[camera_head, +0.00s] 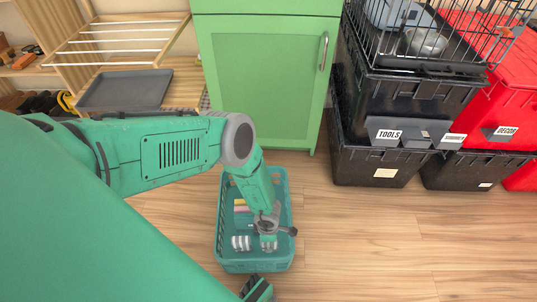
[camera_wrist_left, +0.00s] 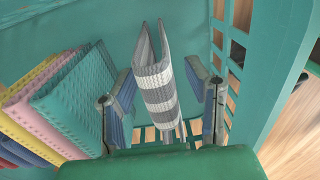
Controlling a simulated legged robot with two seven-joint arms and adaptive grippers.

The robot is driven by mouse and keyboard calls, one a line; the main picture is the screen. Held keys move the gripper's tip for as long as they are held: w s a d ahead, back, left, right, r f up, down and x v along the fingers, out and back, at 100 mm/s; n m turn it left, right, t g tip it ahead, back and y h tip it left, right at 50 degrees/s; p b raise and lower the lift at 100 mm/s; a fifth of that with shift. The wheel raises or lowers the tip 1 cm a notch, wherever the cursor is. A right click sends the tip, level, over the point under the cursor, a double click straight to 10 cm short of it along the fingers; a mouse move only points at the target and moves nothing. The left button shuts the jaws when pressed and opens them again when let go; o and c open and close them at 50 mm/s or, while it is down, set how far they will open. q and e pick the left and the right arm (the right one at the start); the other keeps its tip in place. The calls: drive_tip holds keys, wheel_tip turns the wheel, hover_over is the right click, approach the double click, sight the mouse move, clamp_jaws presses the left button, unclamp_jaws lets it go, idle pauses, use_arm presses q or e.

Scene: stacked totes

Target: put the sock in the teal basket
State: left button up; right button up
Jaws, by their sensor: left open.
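The teal basket (camera_head: 226,262) stands on the wooden floor; its walls also show in the wrist view (camera_wrist_left: 70,22). My left gripper (camera_head: 266,232) reaches down into it. In the wrist view my left gripper (camera_wrist_left: 164,105) is open, one finger on each side of a grey-and-white striped sock (camera_wrist_left: 159,88). The sock stands up folded between the fingers, with a gap visible on each side. Its lower end is hidden by the gripper. In the head view, striped grey-white cloth (camera_head: 240,243) shows beside the gripper; I cannot tell if it is the same sock.
Folded yellow, pink and teal cloths (camera_wrist_left: 75,98) stand in the basket, left of the gripper in the wrist view. A green cabinet (camera_head: 262,75) is behind the basket. Black totes (camera_head: 375,163) and a red tote (camera_head: 500,105) are stacked at right. The floor front right is clear.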

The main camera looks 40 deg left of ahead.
use_arm(q)
wheel_tip(320, 180, up, 10)
drive_tip(key=p, duration=0.6)
drive_tip(key=shift+w+a+r, duration=0.1)
drive_tip(key=shift+w+r, duration=0.05)
drive_tip(key=shift+r, duration=0.1)
drive_tip(key=s+a+r+m, duration=0.2)
drive_tip(key=s+r+m, duration=0.6)
drive_tip(key=r+m, duration=0.5)
drive_tip(key=s+a+r+m, duration=0.2)
drive_tip(key=s+r+m, duration=0.6)
drive_tip(key=r+m, duration=0.5)
drive_tip(key=shift+s+t, duration=0.2)
drive_tip(key=shift+t, duration=0.2)
drive_tip(key=shift+a+r, duration=0.1)
